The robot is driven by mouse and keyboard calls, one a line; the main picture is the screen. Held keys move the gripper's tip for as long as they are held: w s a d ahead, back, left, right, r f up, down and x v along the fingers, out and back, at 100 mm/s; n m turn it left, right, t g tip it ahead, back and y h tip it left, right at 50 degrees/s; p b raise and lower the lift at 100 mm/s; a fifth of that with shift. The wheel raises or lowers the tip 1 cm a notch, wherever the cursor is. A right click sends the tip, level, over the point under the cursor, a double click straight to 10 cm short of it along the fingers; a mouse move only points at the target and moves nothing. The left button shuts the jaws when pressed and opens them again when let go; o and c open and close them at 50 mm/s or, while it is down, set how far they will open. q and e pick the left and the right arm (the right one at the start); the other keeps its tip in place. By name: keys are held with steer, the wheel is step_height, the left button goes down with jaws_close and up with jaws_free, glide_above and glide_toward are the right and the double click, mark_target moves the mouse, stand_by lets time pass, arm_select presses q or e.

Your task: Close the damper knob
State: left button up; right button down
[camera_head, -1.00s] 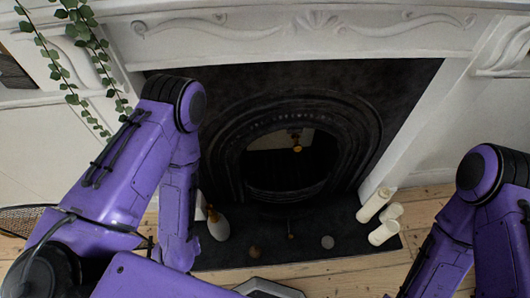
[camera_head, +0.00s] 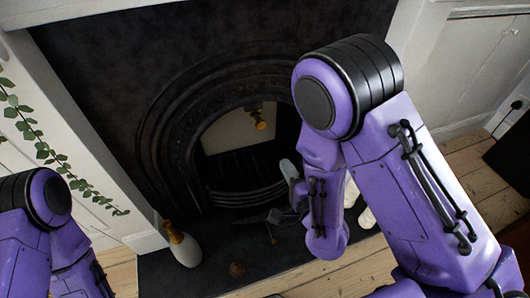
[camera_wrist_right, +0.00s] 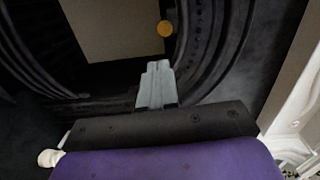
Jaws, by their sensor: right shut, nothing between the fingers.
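The damper knob (camera_head: 261,125) is small and golden, and hangs inside the upper part of the dark fireplace opening. It also shows as an orange disc near the top of the right wrist view (camera_wrist_right: 165,28). My right gripper (camera_head: 289,168) is shut and empty, below and a little right of the knob in the head view. In the right wrist view its grey fingers (camera_wrist_right: 158,70) are together, pointing up toward the knob with a gap between. My left arm shows at the left edge of the head view, but its gripper is out of view.
The black arched fireplace surround (camera_head: 165,125) frames the opening, with a grate (camera_head: 245,178) low inside. A white-and-orange vase (camera_head: 183,245) stands on the dark hearth at left. Pale candles (camera_head: 366,217) are partly hidden behind my right arm. A leafy vine (camera_head: 42,150) hangs at left.

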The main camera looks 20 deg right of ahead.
steer(key=b, duration=0.7)
glide_toward(263, 126)
steer(key=w, duration=0.6)
steer(key=shift+w+a+f, duration=0.2)
steer(key=shift+a+f, duration=0.05)
steer(key=shift+a, duration=0.05)
steer(key=shift+w, duration=0.25)
arm_select(q)
step_height(263, 126, down, 8)
